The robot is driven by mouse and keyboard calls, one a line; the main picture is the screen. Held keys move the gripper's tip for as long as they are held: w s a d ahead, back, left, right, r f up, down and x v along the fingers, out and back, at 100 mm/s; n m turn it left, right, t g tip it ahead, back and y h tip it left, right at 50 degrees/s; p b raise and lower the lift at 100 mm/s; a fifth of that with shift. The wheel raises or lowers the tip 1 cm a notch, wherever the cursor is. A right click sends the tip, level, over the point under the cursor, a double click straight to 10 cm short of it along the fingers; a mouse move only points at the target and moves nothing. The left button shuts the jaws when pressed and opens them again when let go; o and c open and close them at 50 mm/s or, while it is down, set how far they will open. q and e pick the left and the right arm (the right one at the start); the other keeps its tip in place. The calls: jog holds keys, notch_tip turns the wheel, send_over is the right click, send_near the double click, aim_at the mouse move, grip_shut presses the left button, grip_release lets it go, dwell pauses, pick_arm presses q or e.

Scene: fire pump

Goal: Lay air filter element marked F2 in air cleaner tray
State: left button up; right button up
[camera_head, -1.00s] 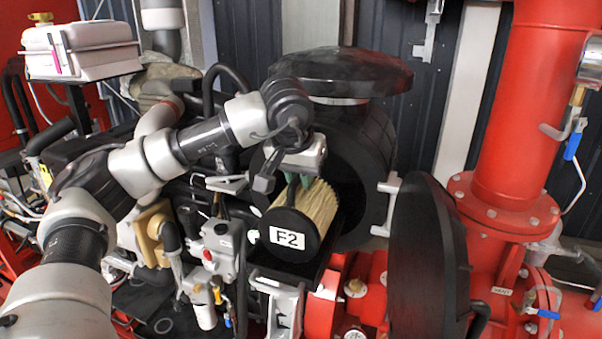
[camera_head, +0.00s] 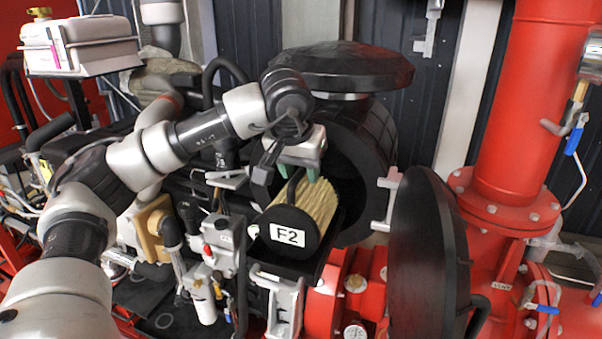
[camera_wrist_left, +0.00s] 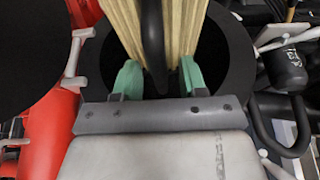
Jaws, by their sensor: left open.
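The air filter element marked F2 (camera_head: 318,204) has tan pleats, a black end cap with a white F2 label, and a black handle. It lies in the black air cleaner tray (camera_head: 290,267), with its far end inside the round black housing (camera_head: 368,150). My left gripper (camera_head: 297,174) is directly above the filter, open, its green fingertips apart. In the left wrist view the handle (camera_wrist_left: 152,40) runs between the open fingertips, with a gap on each side, and the pleats (camera_wrist_left: 182,28) show behind. My right gripper is not in view.
A round black cover (camera_head: 430,245) stands open to the right of the housing. A red pipe (camera_head: 515,110) with flange rises at the right. Hoses and a grey filter unit (camera_head: 218,235) crowd the left side. A white tank (camera_head: 80,50) sits at upper left.

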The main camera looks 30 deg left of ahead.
pick_arm(q)
jog(key=b+v, duration=0.2)
jog(key=v, duration=0.9)
dwell(1.0)
